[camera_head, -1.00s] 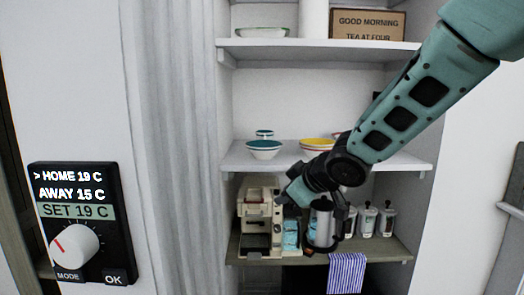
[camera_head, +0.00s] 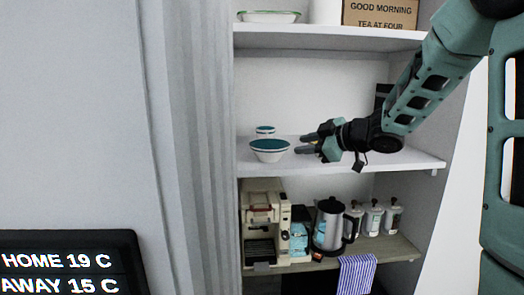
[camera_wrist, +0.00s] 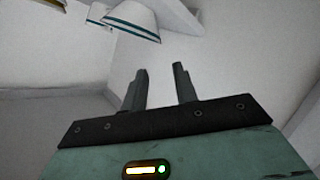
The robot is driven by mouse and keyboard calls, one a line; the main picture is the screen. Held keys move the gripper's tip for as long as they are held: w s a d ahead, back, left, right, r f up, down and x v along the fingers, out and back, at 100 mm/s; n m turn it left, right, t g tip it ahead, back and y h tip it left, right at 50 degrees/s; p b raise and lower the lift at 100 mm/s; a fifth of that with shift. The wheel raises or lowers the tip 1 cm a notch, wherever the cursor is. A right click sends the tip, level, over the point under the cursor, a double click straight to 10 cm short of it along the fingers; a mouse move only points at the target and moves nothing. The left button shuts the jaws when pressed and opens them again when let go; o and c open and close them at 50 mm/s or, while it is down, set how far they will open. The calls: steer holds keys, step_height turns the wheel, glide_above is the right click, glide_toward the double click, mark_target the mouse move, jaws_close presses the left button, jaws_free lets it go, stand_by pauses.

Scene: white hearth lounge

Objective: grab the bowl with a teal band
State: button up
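A white bowl with a teal inside and a teal band near its rim (camera_head: 269,152) stands on the middle shelf. In the wrist view a white bowl with a teal band (camera_wrist: 133,20) shows at the top, ahead of and left of the fingers. A smaller teal-and-white bowl (camera_head: 265,131) stands behind the first. My gripper (camera_head: 301,144) is just right of the front bowl, pointing left, apart from it. Its fingers (camera_wrist: 160,72) are open with nothing between them.
The middle shelf (camera_head: 400,163) is bare along its front right. A top shelf (camera_head: 330,38) runs above. Below are a coffee machine (camera_head: 263,225), a steel kettle (camera_head: 328,224) and several jars. A grey curtain (camera_head: 205,150) hangs at the left.

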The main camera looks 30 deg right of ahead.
mark_target(270, 151)
steer(key=p+x, duration=0.1)
steer(key=x, duration=0.5)
steer(key=p+x, duration=0.2)
steer(key=x, duration=0.4)
steer(key=shift+w+a+r, duration=0.15)
steer(key=shift+w, duration=0.1)
steer(key=p+x, duration=0.2)
steer(key=x, duration=0.1)
steer(key=shift+w+r, duration=0.15)
steer(key=shift+w, duration=0.1)
steer(key=shift+w+a+p, duration=0.15)
steer(key=shift+w+p, duration=0.15)
steer(key=shift+w, duration=0.1)
jaws_close()
